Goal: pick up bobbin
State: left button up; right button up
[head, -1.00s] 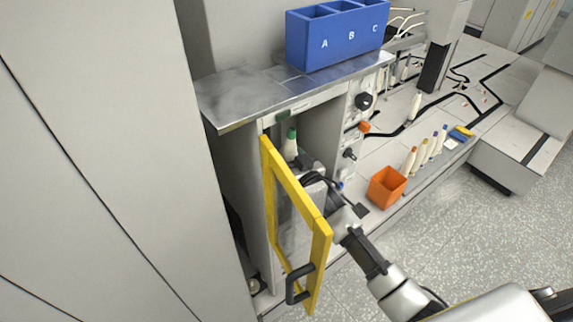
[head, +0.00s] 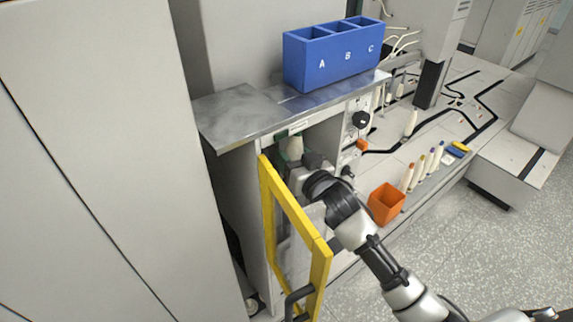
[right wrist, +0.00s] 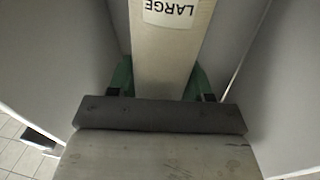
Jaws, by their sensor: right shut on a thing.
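The bobbin (head: 294,145) is a cream cone inside the open cabinet, partly hidden by my right gripper and wrist. In the right wrist view the bobbin (right wrist: 172,55) fills the middle, with a label reading LARGE upside down. My right gripper (right wrist: 160,82) has a green finger on each side of the bobbin and is shut on it. In the head view this gripper (head: 293,158) is inside the cabinet opening, below the metal top. The bobbin's lower end is hidden in the head view. My left gripper is not in view.
A yellow-framed door (head: 293,225) stands open at the cabinet's left, close to my right arm. A blue bin (head: 335,62) marked A, B, C sits on the metal top (head: 240,118). An orange box (head: 386,205) and several bobbins stand to the right.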

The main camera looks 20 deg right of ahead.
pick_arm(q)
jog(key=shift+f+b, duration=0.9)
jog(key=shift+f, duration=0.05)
pick_arm(e)
jog(key=s+d, duration=1)
jog(key=s, duration=0.4)
jog(key=shift+s+d, duration=0.25)
jog(key=shift+d, duration=0.15)
